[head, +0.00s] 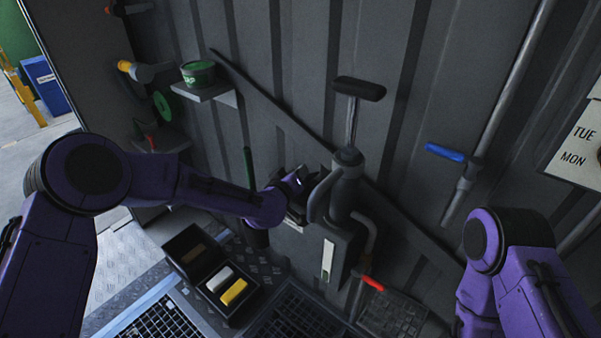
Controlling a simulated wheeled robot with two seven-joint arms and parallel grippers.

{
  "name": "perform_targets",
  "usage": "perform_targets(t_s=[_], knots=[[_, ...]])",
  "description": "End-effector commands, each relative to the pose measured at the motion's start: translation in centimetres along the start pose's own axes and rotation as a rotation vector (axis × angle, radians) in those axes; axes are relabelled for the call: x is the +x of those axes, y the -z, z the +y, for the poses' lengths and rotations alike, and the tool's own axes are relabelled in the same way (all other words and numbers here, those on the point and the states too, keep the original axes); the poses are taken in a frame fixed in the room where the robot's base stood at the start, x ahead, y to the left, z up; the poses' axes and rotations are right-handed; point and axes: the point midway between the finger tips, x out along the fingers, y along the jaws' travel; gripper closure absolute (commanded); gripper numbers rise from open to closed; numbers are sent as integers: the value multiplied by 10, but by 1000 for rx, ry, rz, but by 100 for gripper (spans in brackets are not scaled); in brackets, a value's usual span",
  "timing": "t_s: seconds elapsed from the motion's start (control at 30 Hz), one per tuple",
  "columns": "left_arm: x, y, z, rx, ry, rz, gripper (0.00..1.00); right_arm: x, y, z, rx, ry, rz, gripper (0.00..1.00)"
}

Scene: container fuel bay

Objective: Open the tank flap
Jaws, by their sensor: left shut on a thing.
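A dark grey tank (318,247) with a hand pump (346,175) on top stands against the corrugated wall. My left gripper (304,180) reaches in from the left to the tank's top left, beside the pump. It is shut on a small dark part there, which looks like the tank flap (318,180). The fingers and the pump hide much of the flap, so its angle is hard to read. My right arm shows at the lower right, but its gripper is out of view.
An open black case (205,268) with a white and a yellow block lies below my left arm. A shelf (205,92) holds a green tub (198,73). A blue-handled pipe valve (446,152) is on the right. A red-handled valve (372,283) sits low beside the tank.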

Motion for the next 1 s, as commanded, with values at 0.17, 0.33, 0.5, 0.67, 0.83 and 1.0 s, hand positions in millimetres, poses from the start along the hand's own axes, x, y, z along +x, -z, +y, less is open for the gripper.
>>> perform_targets(t_s=[0.17, 0.33, 0.5, 0.67, 0.83, 1.0], knots=[[1, 13, -5, -158, 1, -64, 100, -8, 3, 1, 0, 0, 0, 57], [2, 21, -13, -308, 1, -125, 100, -8, 3, 1, 0, 0, 0, 57], [4, 27, -21, -454, 0, -187, 100, -2, 1, 0, 0, 0, 0, 57], [7, 32, -30, -582, 0, -239, 100, 5, -2, 0, 0, 0, 0, 57], [10, 37, -37, -696, -1, -287, 100, 13, -5, -1, 0, 0, 0, 57], [12, 40, -41, -782, -2, -322, 100, 19, -8, -2, 0, 0, 0, 57]])
